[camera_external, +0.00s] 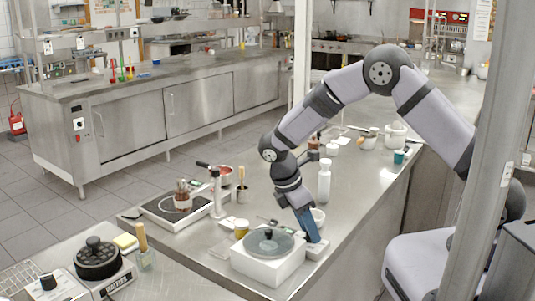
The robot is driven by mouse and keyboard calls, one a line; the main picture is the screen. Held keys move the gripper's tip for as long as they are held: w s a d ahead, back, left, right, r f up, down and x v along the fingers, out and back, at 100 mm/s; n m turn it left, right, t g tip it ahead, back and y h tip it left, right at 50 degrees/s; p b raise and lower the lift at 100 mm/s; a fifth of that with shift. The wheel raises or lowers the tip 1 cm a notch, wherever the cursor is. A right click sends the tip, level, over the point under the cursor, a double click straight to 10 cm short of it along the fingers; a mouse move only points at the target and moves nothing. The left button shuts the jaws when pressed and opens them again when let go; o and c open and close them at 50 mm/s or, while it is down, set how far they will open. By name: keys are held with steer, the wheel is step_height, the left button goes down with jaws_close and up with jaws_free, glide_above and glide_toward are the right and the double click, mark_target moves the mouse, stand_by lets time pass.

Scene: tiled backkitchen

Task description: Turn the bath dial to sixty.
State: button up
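A white box-shaped bath (266,271) with a round grey lid and a dark lid knob stands on the near part of the steel counter. A low white housing (318,252) sits at its right side. My gripper (312,238), with blue fingers, points down at this housing from above, close to it or touching it. I cannot tell which. No dial or scale marks can be made out; the fingers cover part of the housing's top. Whether the fingers are apart or closed on something is too small to tell.
A white bottle (324,180) stands behind my gripper, and a bowl (317,217) is close beside it. A burner plate with a stand (183,206) is to the left. A black round pot (98,258) sits on a device on the near-left counter. A metal post (480,170) rises at right.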

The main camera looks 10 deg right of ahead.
jaws_close()
